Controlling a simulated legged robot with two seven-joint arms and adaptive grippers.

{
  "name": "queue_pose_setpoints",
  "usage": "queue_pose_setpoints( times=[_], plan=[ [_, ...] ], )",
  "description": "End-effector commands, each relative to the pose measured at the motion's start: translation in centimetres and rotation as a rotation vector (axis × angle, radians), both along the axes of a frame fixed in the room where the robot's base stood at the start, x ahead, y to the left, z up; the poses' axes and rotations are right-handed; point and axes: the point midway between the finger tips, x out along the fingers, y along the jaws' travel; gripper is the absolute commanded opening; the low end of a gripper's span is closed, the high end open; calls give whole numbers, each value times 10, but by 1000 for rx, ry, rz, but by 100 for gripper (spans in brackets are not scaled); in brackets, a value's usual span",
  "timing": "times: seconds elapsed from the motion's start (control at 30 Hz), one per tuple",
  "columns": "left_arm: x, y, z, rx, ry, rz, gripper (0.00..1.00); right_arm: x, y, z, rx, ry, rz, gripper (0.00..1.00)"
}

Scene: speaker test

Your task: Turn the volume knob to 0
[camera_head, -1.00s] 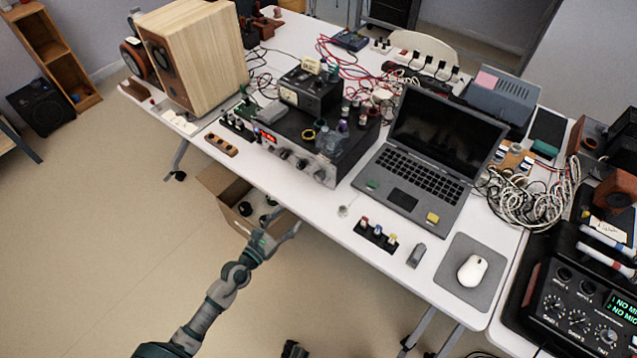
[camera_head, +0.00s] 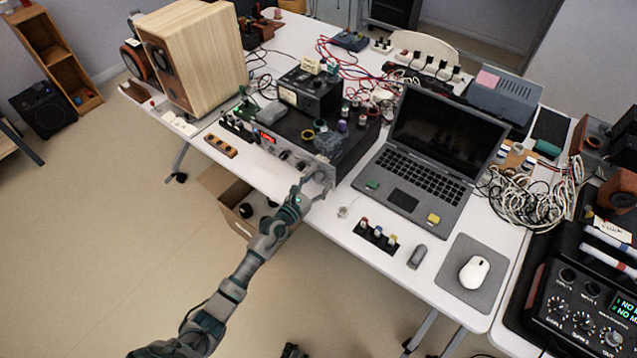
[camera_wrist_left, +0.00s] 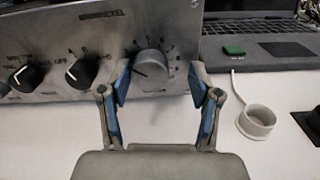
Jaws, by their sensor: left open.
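The round grey volume knob (camera_wrist_left: 151,70) sits on the silver front panel (camera_wrist_left: 60,45) of an amplifier in the left wrist view. A dark pointer line on it aims to the left, and numbers ring it. My left gripper (camera_wrist_left: 158,84) is open, with one blue-padded finger on each side of the knob in that view; I cannot tell whether they touch it. In the head view my left gripper (camera_head: 319,187) is at the right end of the amplifier (camera_head: 352,155) and partly hides the knob. My right gripper is not in view.
Two black pointer knobs (camera_wrist_left: 82,71) (camera_wrist_left: 25,76) are left of the volume knob. A small white ring-shaped cup (camera_wrist_left: 257,121) stands at right. A laptop (camera_head: 437,150), a switch block (camera_head: 376,235) and a mouse (camera_head: 473,271) lie to the right on the white table.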

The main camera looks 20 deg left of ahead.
Motion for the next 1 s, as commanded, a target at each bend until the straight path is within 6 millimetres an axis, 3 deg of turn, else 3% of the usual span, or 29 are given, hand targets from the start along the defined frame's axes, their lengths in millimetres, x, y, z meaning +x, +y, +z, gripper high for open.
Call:
queue_pose_setpoints(
  times=[0.23,0.47,1.0],
  plan=[
    [0,1,0,1,0,1,61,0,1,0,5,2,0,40],
    [1,-2,1,6,-2,4,3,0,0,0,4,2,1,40],
    [1,-1,4,-13,-1,1,3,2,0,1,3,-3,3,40]
  ],
)
